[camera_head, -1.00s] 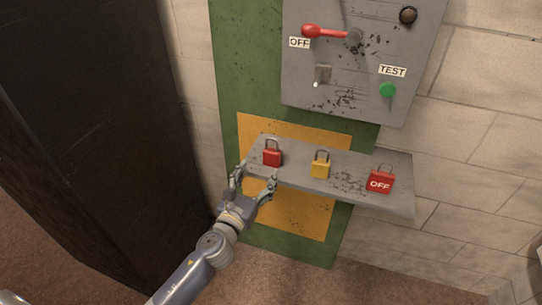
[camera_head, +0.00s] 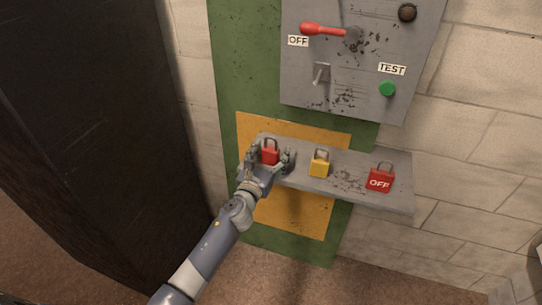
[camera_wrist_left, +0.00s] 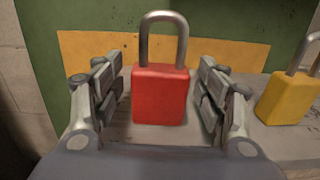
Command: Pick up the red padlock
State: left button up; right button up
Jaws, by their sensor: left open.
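The red padlock (camera_head: 270,154) stands upright on the left end of the grey shelf (camera_head: 398,198). In the left wrist view the red padlock (camera_wrist_left: 160,97) has a grey metal shackle on top and stands between the two fingers. My left gripper (camera_head: 269,160) is open around it, with one finger on each side; it also shows in the left wrist view (camera_wrist_left: 160,100). A gap shows between each finger and the padlock. In the head view the gripper partly hides the padlock's lower part. My right gripper is not in view.
A yellow padlock (camera_head: 319,165) stands right of my left gripper. Above is a grey panel (camera_head: 350,85) with a red lever (camera_head: 322,30) and a green button (camera_head: 387,89). A dark cabinet (camera_head: 95,120) stands at left.

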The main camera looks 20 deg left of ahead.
pick_arm(q)
jog(key=c, duration=1.3)
jog(key=shift+r, duration=0.1)
jog(key=shift+r+p, duration=0.3)
jog(key=shift+r, duration=0.15)
notch_tip(320, 180, up, 4)
jog(key=shift+f+p, duration=0.2)
jog(key=shift+p, duration=0.95)
jog(key=shift+s+d+f, duration=0.15)
jog(key=shift+s+f, duration=0.1)
jog(key=shift+s, duration=0.25)
jog(key=shift+s+d+f, duration=0.15)
jog(key=shift+s+f, duration=0.1)
jog(key=shift+s, duration=0.25)
jog(key=shift+s+d+r+b, duration=0.2)
jog(key=shift+s+d, duration=0.4)
jog(key=shift+s, duration=1.65)
jog(key=shift+s+d+r+b, duration=0.1)
jog(key=shift+s+d+r, duration=0.4)
jog(key=shift+s, duration=1.7)
jog(key=shift+s+d+r+b, duration=0.1)
jog(key=shift+s+d, duration=0.65)
jog(key=shift+s, duration=1.5)
